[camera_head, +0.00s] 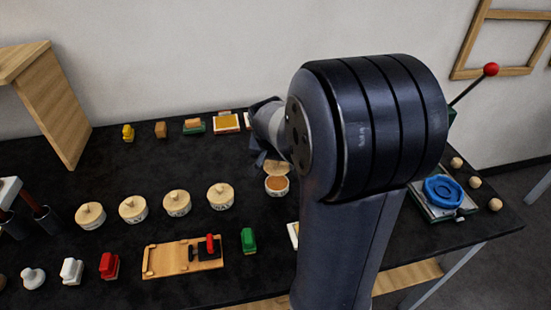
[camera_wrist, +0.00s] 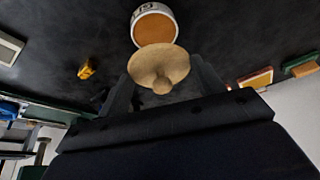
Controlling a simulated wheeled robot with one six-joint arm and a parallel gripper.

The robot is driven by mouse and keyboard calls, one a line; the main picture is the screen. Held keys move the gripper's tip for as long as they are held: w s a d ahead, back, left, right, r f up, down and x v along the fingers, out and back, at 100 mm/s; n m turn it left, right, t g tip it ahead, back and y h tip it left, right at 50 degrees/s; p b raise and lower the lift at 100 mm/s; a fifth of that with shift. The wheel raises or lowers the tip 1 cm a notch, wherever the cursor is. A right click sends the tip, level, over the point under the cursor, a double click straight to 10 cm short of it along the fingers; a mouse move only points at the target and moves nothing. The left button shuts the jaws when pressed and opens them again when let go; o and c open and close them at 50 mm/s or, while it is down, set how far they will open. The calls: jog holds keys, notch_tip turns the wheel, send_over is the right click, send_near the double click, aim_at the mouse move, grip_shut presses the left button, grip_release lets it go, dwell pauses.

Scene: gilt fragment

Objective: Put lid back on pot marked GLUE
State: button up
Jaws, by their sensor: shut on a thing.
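An open pot (camera_head: 277,186) with orange-brown contents stands on the dark table at the right end of a row of pots. It also shows in the wrist view (camera_wrist: 154,29), its label too small to read. My gripper (camera_wrist: 161,82) is shut on a round pale wooden lid (camera_wrist: 158,63) with a knob. The lid is close to the open pot and overlaps its near rim in the wrist view; I cannot tell whether they touch. In the head view the lid (camera_head: 276,166) shows just behind the pot's opening, and my arm hides most of my gripper.
Several lidded pots (camera_head: 177,202) stand left of the open pot. A wooden board (camera_head: 165,259) with a red-handled piece and a green block (camera_head: 248,240) lie in front. Small blocks and pads (camera_head: 226,123) line the back. A blue round piece (camera_head: 443,191) sits at right.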

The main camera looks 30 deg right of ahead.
jog(key=shift+f+b, duration=2.1)
jog(key=shift+f, duration=0.75)
jog(key=shift+f+b, duration=0.15)
jog(key=shift+b, duration=0.3)
dwell(0.4)
jog(key=o, duration=1.3)
jog(key=shift+r+p, duration=2.65)
jog(key=shift+r, duration=0.9)
jog(key=shift+c, duration=0.5)
